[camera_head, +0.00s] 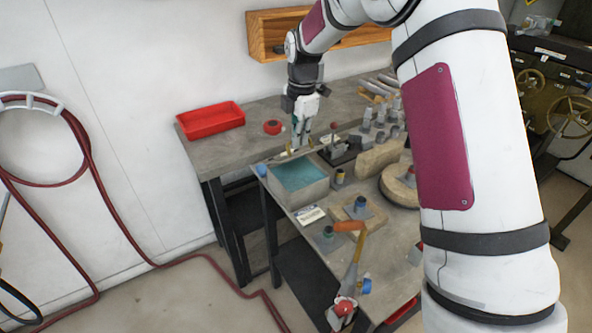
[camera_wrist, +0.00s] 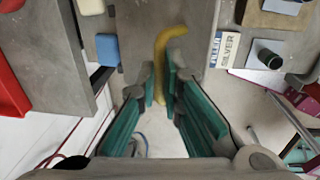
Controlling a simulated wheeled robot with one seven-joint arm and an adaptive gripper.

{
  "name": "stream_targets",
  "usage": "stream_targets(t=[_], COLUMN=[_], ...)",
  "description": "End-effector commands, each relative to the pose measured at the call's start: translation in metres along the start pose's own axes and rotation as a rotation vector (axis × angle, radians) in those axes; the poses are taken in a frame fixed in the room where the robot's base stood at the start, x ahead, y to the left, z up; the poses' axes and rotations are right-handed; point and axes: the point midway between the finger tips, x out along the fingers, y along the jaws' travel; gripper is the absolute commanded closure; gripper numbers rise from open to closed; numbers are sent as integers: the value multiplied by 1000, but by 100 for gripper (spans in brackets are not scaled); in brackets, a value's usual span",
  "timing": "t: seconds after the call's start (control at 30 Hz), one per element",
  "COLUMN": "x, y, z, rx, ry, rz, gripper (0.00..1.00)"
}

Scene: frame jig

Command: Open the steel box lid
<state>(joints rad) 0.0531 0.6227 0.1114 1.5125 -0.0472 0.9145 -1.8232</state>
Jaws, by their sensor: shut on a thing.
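The steel box (camera_head: 311,193) is a grey open-topped box on the near bench, with a teal inside showing in the head view. My gripper (camera_head: 300,147) is at its far edge, pointing down. In the wrist view my gripper (camera_wrist: 163,84) has its teal fingers on either side of a curved yellow handle (camera_wrist: 163,45) and is shut on it. The handle lies against a grey panel (camera_wrist: 192,20), which looks like the lid. In the head view the lid is too small and too covered by my gripper to tell its angle.
A blue block (camera_wrist: 107,48) and a lettered packet (camera_wrist: 230,50) lie either side of the panel. A red tray (camera_head: 212,120) and red roll (camera_head: 272,127) are on the back bench. Clamps, wooden pieces and an orange-handled tool (camera_head: 350,226) crowd the near bench.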

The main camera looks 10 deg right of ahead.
Motion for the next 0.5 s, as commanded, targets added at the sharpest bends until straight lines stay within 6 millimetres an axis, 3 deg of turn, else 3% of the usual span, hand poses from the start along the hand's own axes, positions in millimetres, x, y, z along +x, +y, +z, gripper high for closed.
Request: stream_targets(t=[0.23, 0.5], x=[-7, -11], y=[21, 22], z=[0, 0], rx=[-3, -3], ry=[-1, -1], rz=[5, 2], gripper=[100, 100])
